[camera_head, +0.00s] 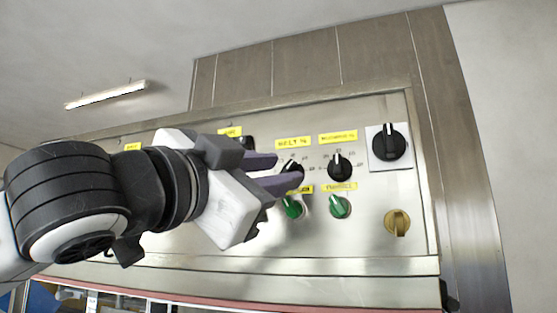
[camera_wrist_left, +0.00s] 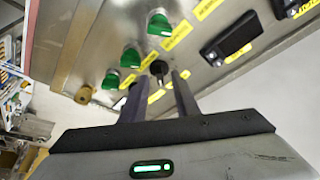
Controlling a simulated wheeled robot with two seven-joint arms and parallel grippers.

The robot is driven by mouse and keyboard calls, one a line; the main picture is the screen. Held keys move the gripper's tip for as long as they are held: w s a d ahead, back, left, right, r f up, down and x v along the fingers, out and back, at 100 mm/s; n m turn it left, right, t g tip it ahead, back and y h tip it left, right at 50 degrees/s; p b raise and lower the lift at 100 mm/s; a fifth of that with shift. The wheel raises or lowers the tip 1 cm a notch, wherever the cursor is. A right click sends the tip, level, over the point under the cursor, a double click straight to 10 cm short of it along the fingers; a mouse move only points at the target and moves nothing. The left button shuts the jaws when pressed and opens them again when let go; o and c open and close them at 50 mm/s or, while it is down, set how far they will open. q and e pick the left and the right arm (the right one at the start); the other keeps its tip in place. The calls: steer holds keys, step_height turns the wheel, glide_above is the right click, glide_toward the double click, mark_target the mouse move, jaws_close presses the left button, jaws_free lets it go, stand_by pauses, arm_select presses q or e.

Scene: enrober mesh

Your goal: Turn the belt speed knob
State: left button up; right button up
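The belt speed knob (camera_head: 293,167) is a small black dial under a yellow "BELT %" label (camera_head: 292,143) on the metal panel; fingers partly cover it in the head view. My left gripper (camera_head: 289,168) reaches in from the left with its two dark fingers apart at this knob. In the left wrist view, a black knob (camera_wrist_left: 158,67) shows beyond the gap between the fingertips of the left gripper (camera_wrist_left: 160,80). I cannot tell whether either finger touches it. My right gripper is in neither view.
A similar black dial (camera_head: 340,167) is just right, with a larger black switch (camera_head: 392,145) beyond it. Green knobs (camera_head: 293,207) (camera_head: 340,207) sit close below, and a brass knob (camera_head: 397,222) at lower right. The wrist view shows a black handle (camera_wrist_left: 230,38).

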arm_select(q)
steer(key=shift+w+d+r, duration=0.15)
steer(key=shift+w+d, duration=0.15)
steer(key=shift+w, duration=0.15)
jaws_close()
